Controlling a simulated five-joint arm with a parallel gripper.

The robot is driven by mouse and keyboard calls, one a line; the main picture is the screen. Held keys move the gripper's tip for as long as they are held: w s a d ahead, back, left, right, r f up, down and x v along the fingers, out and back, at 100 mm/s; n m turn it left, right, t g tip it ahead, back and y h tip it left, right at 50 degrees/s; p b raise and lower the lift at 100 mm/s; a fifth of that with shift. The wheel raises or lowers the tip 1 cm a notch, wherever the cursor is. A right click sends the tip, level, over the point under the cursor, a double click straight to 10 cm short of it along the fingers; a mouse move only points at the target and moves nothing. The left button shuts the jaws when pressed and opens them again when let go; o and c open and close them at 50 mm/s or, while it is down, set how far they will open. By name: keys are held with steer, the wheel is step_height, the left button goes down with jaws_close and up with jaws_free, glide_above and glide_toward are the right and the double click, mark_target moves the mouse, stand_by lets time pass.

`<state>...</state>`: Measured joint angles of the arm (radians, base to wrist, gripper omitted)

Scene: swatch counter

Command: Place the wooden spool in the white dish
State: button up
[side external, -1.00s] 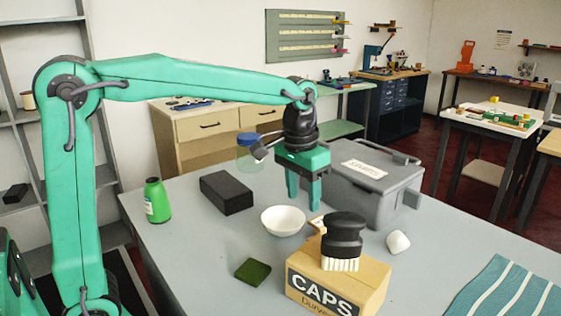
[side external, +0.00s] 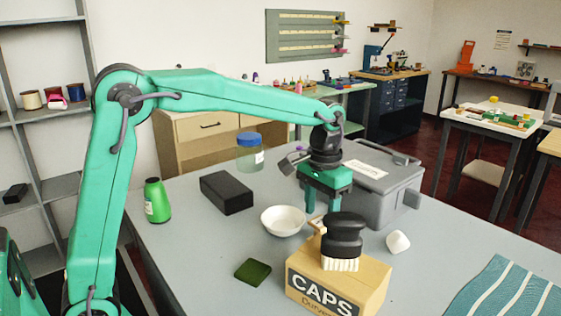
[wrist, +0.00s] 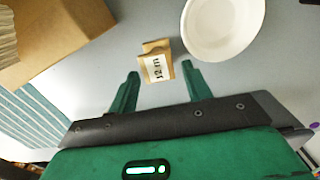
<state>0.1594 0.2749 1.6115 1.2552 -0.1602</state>
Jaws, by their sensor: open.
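The wooden spool (wrist: 156,60) is a small tan piece with a white label reading "12 m". In the wrist view it lies on the counter just beyond my fingertips, roughly in line with the gap between them. In the side view only a bit of the spool (side external: 315,223) shows behind the brush. The white dish (side external: 283,221) is round, shallow and empty, left of my gripper (side external: 322,206). The dish also shows at the top of the wrist view (wrist: 222,28). My gripper (wrist: 160,72) is open and empty, pointing down above the counter.
A cardboard box (side external: 338,287) with a black brush (side external: 342,238) on top stands in front of the spool. A grey case (side external: 372,190) is behind my gripper. A black block (side external: 227,192), green bottle (side external: 157,201), green pad (side external: 253,271) and white lump (side external: 397,242) are around.

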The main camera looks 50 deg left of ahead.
mark_target(321, 227)
steer(key=shift+w+d+f, duration=0.1)
steer(key=shift+w+f, duration=0.05)
steer(key=shift+f, duration=2.45)
steer(key=c, duration=0.8)
steer(key=shift+r, duration=5.05)
